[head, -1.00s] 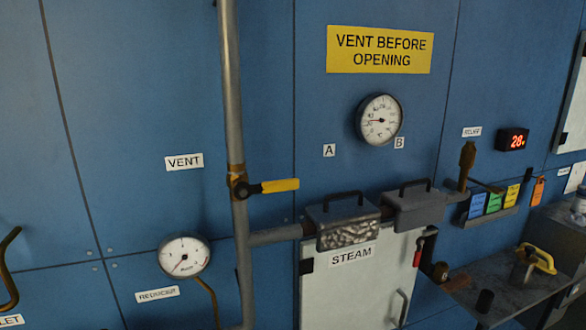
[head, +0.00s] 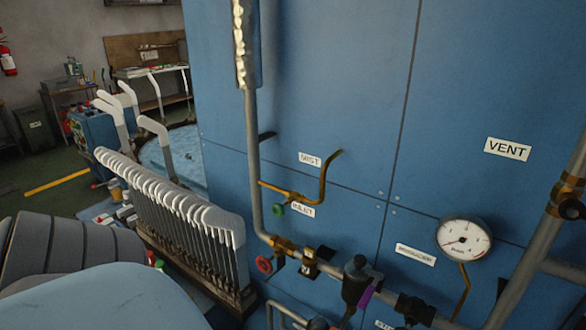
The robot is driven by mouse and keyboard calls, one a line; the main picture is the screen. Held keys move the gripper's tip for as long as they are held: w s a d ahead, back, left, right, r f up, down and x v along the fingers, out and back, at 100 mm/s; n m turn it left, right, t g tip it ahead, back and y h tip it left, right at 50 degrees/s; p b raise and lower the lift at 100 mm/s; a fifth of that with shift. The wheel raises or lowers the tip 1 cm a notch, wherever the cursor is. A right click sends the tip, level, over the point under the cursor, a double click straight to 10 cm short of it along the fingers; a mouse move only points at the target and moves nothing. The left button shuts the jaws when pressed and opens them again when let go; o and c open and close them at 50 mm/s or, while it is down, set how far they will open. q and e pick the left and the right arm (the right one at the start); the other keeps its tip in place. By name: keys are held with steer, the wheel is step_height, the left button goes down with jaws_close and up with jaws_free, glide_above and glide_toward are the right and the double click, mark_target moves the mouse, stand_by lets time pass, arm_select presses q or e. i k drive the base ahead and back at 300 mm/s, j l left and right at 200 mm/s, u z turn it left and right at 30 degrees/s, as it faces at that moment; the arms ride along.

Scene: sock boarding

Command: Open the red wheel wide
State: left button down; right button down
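A small red wheel (head: 264,264) sits at the lower middle of the head view. It is on a brass valve (head: 284,245) at the bottom bend of a grey vertical pipe (head: 253,150). From this picture I cannot tell how far the wheel is turned. Neither of my grippers shows in the head view.
A rack of white-topped sock forms (head: 170,205) stands left of the pipe. A pressure gauge (head: 464,239) is at the right on the blue panel (head: 330,90). A dark regulator (head: 356,280) with a purple part is right of the red wheel.

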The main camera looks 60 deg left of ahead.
mark_target(266, 262)
steer(key=u, duration=1.9)
steer(key=j+z, duration=0.15)
steer(key=z, duration=0.25)
steer(key=i+j+z, duration=0.1)
steer(key=z, duration=0.25)
steer(key=j+z, duration=0.3)
steer(key=j, duration=0.25)
steer(key=j+z, duration=0.25)
steer(key=j, duration=0.35)
steer(key=j+z, duration=0.2)
steer(key=j, duration=0.9)
